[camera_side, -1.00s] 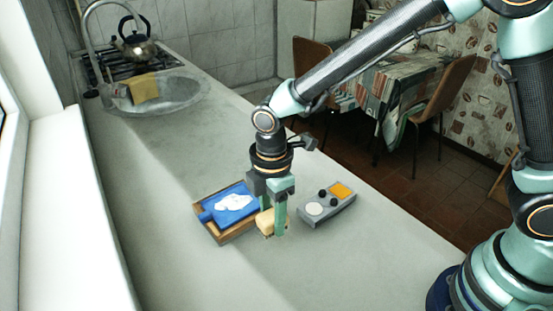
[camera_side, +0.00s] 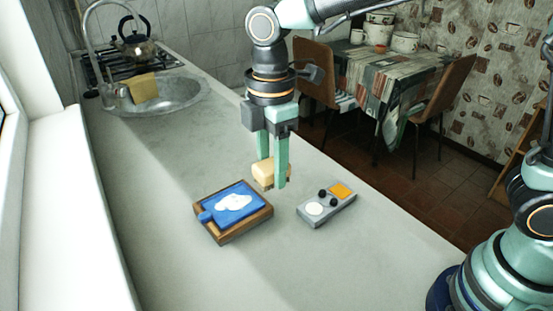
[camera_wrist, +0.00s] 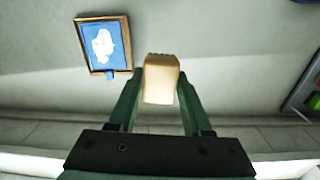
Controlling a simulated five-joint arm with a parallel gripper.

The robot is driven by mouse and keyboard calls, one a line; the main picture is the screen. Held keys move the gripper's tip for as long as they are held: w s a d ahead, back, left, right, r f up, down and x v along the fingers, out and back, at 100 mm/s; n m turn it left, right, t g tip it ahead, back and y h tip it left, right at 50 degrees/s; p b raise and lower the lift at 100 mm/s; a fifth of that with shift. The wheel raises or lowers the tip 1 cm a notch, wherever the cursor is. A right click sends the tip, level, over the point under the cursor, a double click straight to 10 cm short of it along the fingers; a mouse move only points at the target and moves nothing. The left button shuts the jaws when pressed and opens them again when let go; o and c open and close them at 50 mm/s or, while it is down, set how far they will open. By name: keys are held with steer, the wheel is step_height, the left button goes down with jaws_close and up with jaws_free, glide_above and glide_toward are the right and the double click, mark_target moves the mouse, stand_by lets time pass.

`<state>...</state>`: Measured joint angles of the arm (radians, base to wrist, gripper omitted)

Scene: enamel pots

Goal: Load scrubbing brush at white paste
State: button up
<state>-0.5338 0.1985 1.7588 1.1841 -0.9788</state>
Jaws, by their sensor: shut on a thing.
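My gripper (camera_side: 271,178) is shut on the scrubbing brush (camera_side: 264,175), a pale tan block. It holds the brush up above the counter, behind and to the right of the wooden tray. The brush also shows between my fingers in the wrist view (camera_wrist: 161,80); its bristles cannot be made out clearly. The white paste (camera_side: 234,203) is a flat patch on a blue surface in the wooden-framed tray (camera_side: 238,231). The paste also shows in the wrist view (camera_wrist: 103,46), upper left of the brush and apart from it.
A grey box (camera_side: 327,207) with a white disc, dark knobs and an orange square lies right of the tray. A sink (camera_side: 178,95) with a yellow cloth (camera_side: 143,88) and a kettle (camera_side: 136,45) are farther back. The counter between sink and tray is clear.

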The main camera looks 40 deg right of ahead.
steer(key=c, duration=0.4)
glide_toward(314, 208)
steer(key=shift+f, duration=2.7)
steer(key=shift+f, duration=0.65)
steer(key=shift+r, duration=0.1)
step_height(314, 208, up, 7)
stand_by(0.8)
